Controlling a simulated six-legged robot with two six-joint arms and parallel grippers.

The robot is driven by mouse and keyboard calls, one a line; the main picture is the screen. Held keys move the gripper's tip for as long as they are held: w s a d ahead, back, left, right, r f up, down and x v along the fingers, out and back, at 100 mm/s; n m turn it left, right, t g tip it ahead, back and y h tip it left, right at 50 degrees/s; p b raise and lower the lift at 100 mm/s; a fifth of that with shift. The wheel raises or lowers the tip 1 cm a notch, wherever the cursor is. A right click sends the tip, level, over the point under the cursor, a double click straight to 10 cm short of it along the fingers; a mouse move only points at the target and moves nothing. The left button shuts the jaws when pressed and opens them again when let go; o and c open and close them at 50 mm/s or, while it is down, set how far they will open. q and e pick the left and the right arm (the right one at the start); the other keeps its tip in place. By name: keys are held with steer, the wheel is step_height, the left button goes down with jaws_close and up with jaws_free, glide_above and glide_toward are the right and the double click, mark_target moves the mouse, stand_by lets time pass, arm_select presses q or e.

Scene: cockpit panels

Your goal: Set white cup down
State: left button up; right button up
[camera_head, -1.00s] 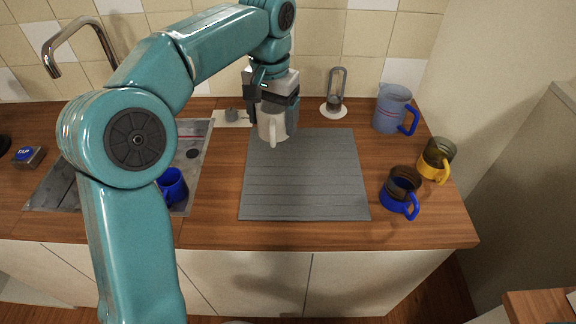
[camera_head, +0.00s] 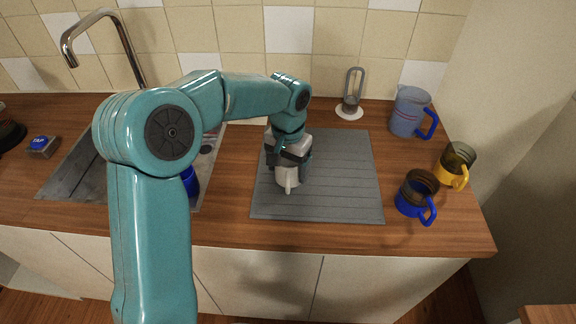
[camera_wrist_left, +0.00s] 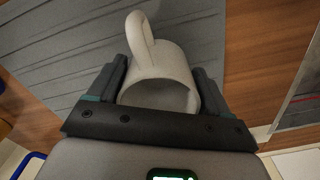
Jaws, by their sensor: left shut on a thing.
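The white cup (camera_head: 288,180) is held by my left gripper (camera_head: 288,168) over the left part of the grey ribbed mat (camera_head: 345,190) in the head view. In the left wrist view the cup (camera_wrist_left: 165,75) sits between the two fingers of my left gripper (camera_wrist_left: 160,85), with its handle pointing to the top of the picture. The gripper is shut on the cup's body. I cannot tell whether the cup's base touches the mat. My right gripper is not in view.
A blue cup with a dark top (camera_head: 416,196), a yellow cup with a dark top (camera_head: 456,163) and a blue-handled jug (camera_head: 410,110) stand right of the mat. A grey holder (camera_head: 351,100) stands behind it. The sink (camera_head: 75,175) is on the left. The mat's right half is clear.

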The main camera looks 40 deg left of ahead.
arm_select(q)
steer(key=shift+f, duration=0.1)
steer(key=o, duration=1.1)
step_height(320, 180, up, 12)
steer(key=shift+f+p, duration=0.2)
steer(key=shift+p, duration=0.3)
steer(key=shift+r, duration=0.4)
